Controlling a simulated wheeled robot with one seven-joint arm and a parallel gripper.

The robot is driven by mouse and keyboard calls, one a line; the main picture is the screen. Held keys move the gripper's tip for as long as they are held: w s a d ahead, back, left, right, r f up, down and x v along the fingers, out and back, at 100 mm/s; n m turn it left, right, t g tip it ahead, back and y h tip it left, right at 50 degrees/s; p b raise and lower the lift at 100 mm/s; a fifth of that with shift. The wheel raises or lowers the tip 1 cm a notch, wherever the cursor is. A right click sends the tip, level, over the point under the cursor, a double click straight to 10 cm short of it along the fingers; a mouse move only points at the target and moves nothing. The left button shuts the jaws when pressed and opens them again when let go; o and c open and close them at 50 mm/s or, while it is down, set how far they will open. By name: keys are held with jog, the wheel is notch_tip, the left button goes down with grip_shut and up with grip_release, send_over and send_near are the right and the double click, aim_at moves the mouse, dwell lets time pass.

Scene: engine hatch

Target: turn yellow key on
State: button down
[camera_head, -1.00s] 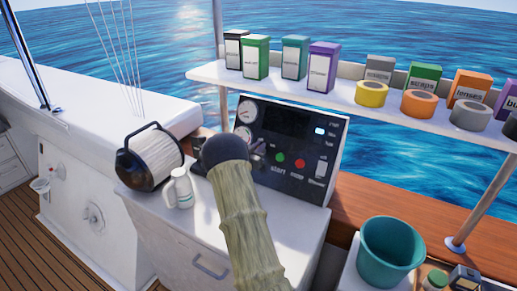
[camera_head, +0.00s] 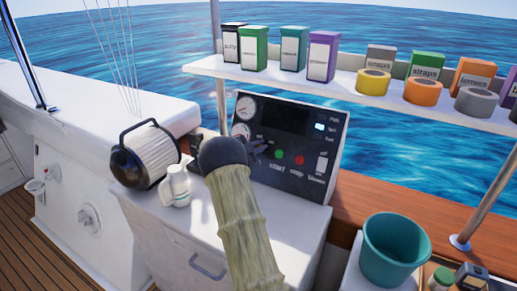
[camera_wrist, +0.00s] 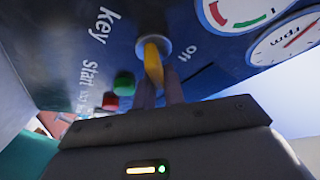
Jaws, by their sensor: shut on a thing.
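The yellow key (camera_wrist: 153,63) sits in a round metal lock on the dark control panel (camera_head: 245,178). In the wrist view my gripper (camera_wrist: 158,90) is shut on the key, with a finger on each side of it. The word "Off" stands right of the lock in that view, and "key" stands to its left. In the head view my arm and wrist cover the key, and only a small part of my gripper (camera_head: 260,148) shows against the panel.
Green (camera_head: 278,153) and red (camera_head: 298,160) buttons and gauges (camera_head: 246,107) are near the key. A white jug (camera_head: 177,188) and a filter (camera_head: 150,157) stand left of my arm. A teal bucket (camera_head: 393,250) is at lower right. A shelf (camera_head: 205,67) with boxes and tape rolls runs above.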

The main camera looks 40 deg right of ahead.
jog(key=shift+s+a+f+m+g+y, duration=0.15)
jog(key=shift+m+g, duration=0.1)
jog(key=shift+m, duration=0.4)
jog(key=shift+d+f+m+g+y, duration=0.1)
jog(key=shift+m+g+y, duration=0.15)
jog(key=shift+m, duration=0.45)
jog(key=shift+s+a+f+m+g+y, duration=0.15)
jog(key=shift+m+g, duration=0.15)
jog(key=shift+m, duration=0.35)
jog(key=shift+w, duration=0.1)
jog(key=c, duration=1.6)
grip_release()
jog(key=shift+o, duration=0.6)
jog(key=shift+r, duration=0.1)
jog(key=shift+d, duration=0.1)
jog(key=shift+r, duration=0.1)
jog(key=v, duration=1.2)
jog(key=shift+b, duration=0.4)
